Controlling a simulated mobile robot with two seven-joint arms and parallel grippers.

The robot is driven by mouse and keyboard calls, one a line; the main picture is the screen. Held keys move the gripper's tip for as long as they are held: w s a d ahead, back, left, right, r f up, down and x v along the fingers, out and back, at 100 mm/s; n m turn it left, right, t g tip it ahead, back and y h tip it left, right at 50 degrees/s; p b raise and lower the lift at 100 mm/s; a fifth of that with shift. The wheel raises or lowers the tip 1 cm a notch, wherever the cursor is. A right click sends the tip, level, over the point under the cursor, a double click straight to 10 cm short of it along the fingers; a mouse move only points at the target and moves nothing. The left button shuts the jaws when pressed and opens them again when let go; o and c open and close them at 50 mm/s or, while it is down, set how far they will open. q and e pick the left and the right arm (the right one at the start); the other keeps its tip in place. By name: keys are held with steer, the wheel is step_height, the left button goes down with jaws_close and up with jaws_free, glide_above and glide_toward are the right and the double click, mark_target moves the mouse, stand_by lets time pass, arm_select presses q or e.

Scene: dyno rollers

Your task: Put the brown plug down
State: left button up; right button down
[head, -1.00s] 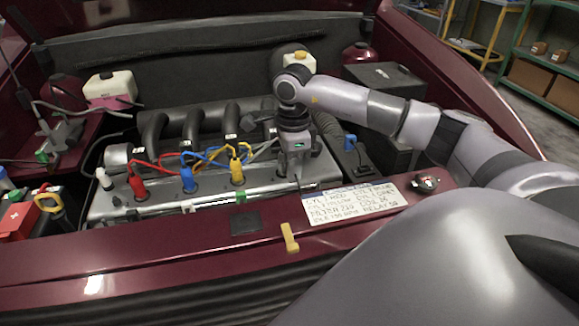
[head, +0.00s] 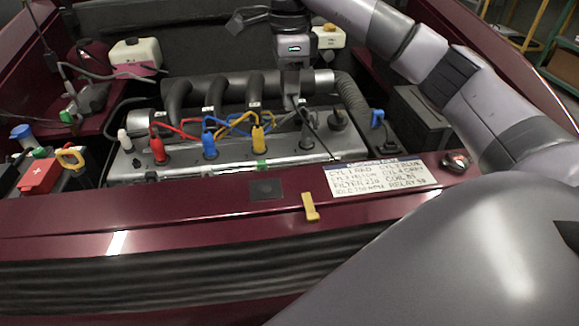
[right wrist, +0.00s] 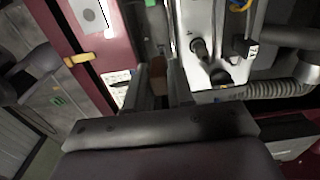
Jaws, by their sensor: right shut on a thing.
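My right gripper (head: 291,100) hangs above the right part of the engine, fingers pointing down. In the right wrist view its two fingers (right wrist: 163,84) are shut on the brown plug (right wrist: 158,76), a small brown block. In the head view the plug cannot be made out between the fingers. A thin dark cable (head: 318,131) runs down near the gripper toward the front edge. Below stand a red plug (head: 157,150), a blue plug (head: 209,146), a yellow plug (head: 257,139) and a grey plug (head: 307,132) in the engine cover (head: 185,163). My left gripper is not in view.
A white label card (head: 376,179), a yellow latch (head: 310,206) and a round cap (head: 455,162) are on the maroon front rail (head: 210,210). A black box (head: 420,118) and a ribbed hose (head: 357,115) are at the right. A red battery part (head: 40,175) is at the left.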

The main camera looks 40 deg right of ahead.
step_height(320, 180, down, 13)
steer(key=shift+r+b, duration=0.1)
steer(key=shift+b, duration=0.6)
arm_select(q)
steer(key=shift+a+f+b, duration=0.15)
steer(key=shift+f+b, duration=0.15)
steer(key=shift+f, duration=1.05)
arm_select(e)
steer(key=shift+f, duration=2.25)
steer(key=shift+f, duration=0.2)
steer(key=c, duration=1)
jaws_free()
steer(key=shift+r, duration=0.15)
steer(key=shift+r, duration=0.3)
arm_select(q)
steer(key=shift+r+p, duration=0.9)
arm_select(e)
step_height(320, 180, up, 12)
steer(key=shift+f, duration=0.25)
